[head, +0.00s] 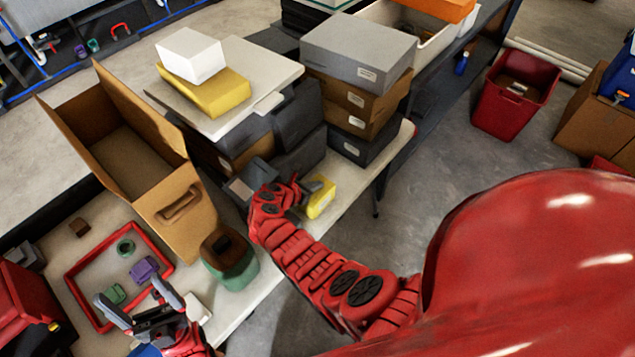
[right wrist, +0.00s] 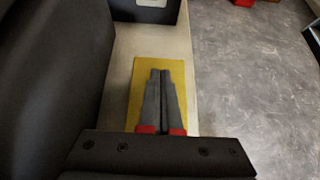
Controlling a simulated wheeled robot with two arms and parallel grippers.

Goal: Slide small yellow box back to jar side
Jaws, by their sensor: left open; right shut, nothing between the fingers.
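The small yellow box (head: 321,203) lies on the pale table near its right edge, beside my right gripper (head: 316,187). In the right wrist view the yellow box (right wrist: 138,92) is under and around the shut, empty fingers (right wrist: 160,72), which cover its middle. I cannot tell whether they touch it. The jar (head: 236,277), green with a brown top, stands at the table's front edge, left of my right forearm and apart from the yellow box. My left gripper (head: 138,297) is open and empty over the red-framed tray (head: 78,298).
Stacked dark, brown and grey boxes (head: 357,50) stand behind the yellow box. A dark box wall (right wrist: 50,85) rises close to the left of my right fingers. An open cardboard box (head: 180,220) stands left of the jar. Open floor (head: 450,150) lies right of the table.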

